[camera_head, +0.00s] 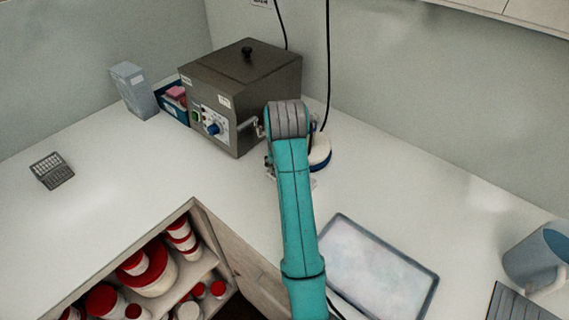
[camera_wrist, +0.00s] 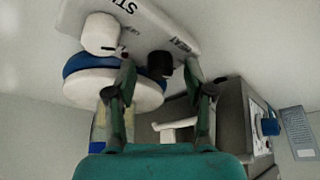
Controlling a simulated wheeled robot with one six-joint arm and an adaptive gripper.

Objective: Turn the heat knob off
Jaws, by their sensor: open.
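In the wrist view a white hotplate stirrer (camera_wrist: 140,22) fills the top, with a blue-rimmed round plate (camera_wrist: 85,82). A black knob (camera_wrist: 160,64) sits beside the HEAT label, and a white knob (camera_wrist: 101,33) is near the STIR label. My gripper (camera_wrist: 160,72) is open, its green fingers on either side of the black knob in the picture. I cannot tell whether they touch it. The black knob's pointer is not readable. In the head view the plate (camera_head: 321,151) shows partly behind my arm, which hides the knobs and most of my gripper.
A dark metal box (camera_head: 245,82) with a blue knob (camera_head: 213,128) and handle stands left of the stirrer; it also shows in the wrist view (camera_wrist: 233,118). A tablet-like panel (camera_head: 375,270) lies at front right, near a blue mug (camera_head: 540,255). An open cabinet holds red-lidded jars (camera_head: 150,268).

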